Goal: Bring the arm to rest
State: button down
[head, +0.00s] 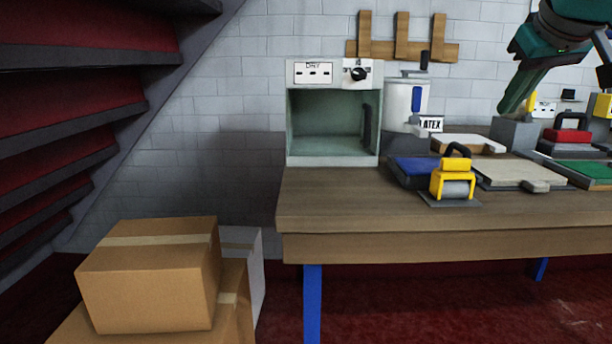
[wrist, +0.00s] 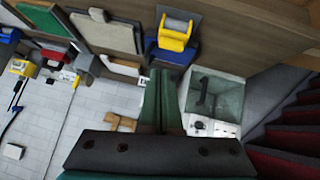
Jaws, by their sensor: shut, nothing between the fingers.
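My gripper (wrist: 160,74) shows in the wrist view with its two green fingers side by side, shut and empty. In the head view my arm reaches in at the top right, and its green gripper (head: 514,104) points down over the back right of the workbench (head: 330,205). It appears apart from the things on the bench, though how far above them I cannot tell.
An open-fronted drying box (head: 333,72) stands at the bench's left end, beside a latex pot (head: 400,100). A yellow roller (head: 453,180), a blue pad (head: 407,172) and several boards lie to the right. Cardboard boxes (head: 150,275) stand left of the bench, under stairs (head: 80,90).

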jog(key=s+a+f+g, duration=0.2)
jog(key=a+f, duration=0.1)
jog(key=f, duration=0.4)
jog(key=s+a+f+g+y, duration=0.1)
jog(key=a+f, duration=0.3)
jog(key=f, duration=0.3)
jog(key=s+a+f+g, duration=0.2)
jog(key=a+f, duration=0.1)
jog(key=f, duration=0.5)
jog(key=s+a+f+g, duration=0.2)
jog(key=s+f, duration=0.8)
jog(key=f, duration=0.2)
jog(key=s+a+f+g, duration=0.2)
jog(key=s+f+g, duration=0.1)
jog(key=s+f, duration=0.8)
jog(key=shift+a+f+m+y, duration=0.3)
jog(key=shift+a+f+m, duration=0.1)
jog(key=shift+s, duration=0.1)
